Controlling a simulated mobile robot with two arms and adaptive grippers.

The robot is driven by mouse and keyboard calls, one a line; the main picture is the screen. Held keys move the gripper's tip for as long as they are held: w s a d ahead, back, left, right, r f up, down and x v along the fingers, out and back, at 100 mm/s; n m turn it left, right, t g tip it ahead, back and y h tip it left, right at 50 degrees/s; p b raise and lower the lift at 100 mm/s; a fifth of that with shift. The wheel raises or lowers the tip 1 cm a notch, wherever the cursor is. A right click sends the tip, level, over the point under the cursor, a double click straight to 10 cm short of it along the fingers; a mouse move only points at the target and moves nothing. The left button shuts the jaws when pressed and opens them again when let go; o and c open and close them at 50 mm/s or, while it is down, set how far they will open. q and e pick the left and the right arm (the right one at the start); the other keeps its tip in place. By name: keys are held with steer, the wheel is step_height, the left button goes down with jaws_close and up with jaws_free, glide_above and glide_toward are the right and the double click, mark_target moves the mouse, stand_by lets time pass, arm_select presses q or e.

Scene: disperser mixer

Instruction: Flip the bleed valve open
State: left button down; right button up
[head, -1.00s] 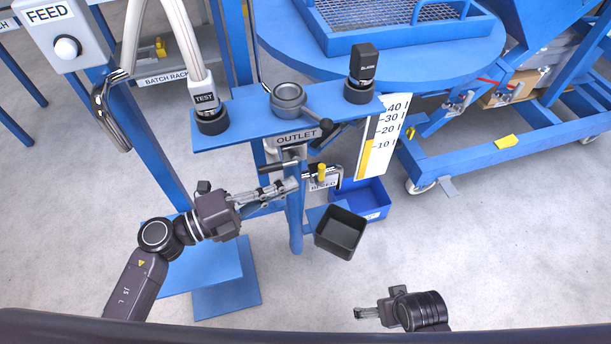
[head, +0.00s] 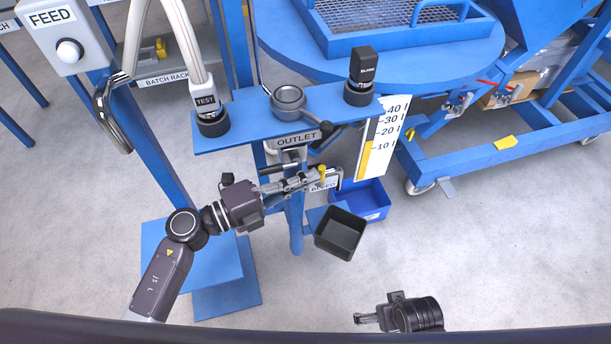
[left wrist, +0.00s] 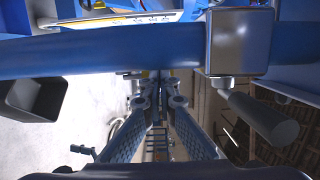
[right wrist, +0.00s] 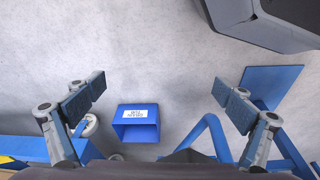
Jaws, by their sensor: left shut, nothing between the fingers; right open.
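The bleed valve's yellow handle (head: 322,173) stands roughly upright above the BLEED label (head: 323,187), on a thin pipe to the right of the blue post (head: 296,225). My left gripper (head: 312,180) is shut and empty, its fingertips just left of the yellow handle. I cannot tell whether they touch it. In the left wrist view the shut fingertips (left wrist: 156,78) meet beneath the blue post (left wrist: 100,52); the yellow handle cannot be made out there. My right gripper (head: 362,318) is open and empty at the lower right, also seen in the right wrist view (right wrist: 160,97).
A black bin (head: 340,234) hangs right of the post, and a blue bin (head: 374,212) lies behind it. The OUTLET bracket (head: 240,118) and its black-handled levers are above my left gripper. A level scale (head: 375,155) stands to the right. Open floor lies around my right gripper.

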arm_select(q)
steer(key=shift+w+d+r+p, duration=0.2)
steer(key=shift+d+r+p, duration=0.15)
steer(key=shift+d+p, duration=0.35)
arm_select(e)
step_height(320, 180, down, 6)
steer(key=s, duration=0.2)
steer(key=shift+s, duration=0.2)
arm_select(q)
steer(key=shift+a, duration=0.2)
steer(key=v, duration=1.2)
arm_select(e)
steer(key=shift+d, duration=0.1)
steer(key=shift+c, duration=0.2)
